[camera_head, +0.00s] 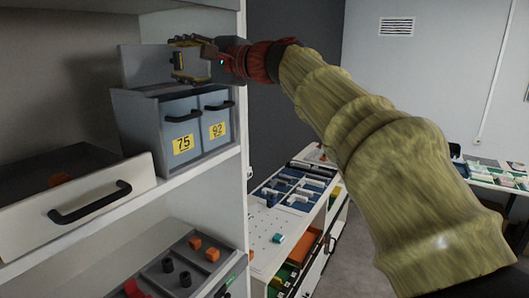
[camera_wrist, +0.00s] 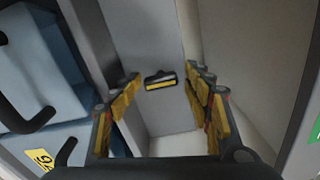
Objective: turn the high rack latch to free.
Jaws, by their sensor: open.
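The latch (camera_wrist: 160,79) is a small black handle with a yellow strip, mounted on a grey panel (camera_wrist: 148,35). In the wrist view it lies between my open fingers, beyond their tips or level with them; I cannot tell which. No contact shows. My gripper (camera_wrist: 166,80) is open and empty. In the head view my gripper (camera_head: 178,60) is above the blue-grey drawer unit, in front of an upright grey panel (camera_head: 143,66). I cannot make out the latch there; my gripper may cover it.
The drawer unit (camera_head: 151,117), labelled 75 and 92, stands just below my gripper. A white drawer (camera_head: 90,203) with a black handle juts out at left. The white rack upright (camera_head: 243,110) is close to my wrist. A lower shelf holds a grey tray (camera_head: 222,262).

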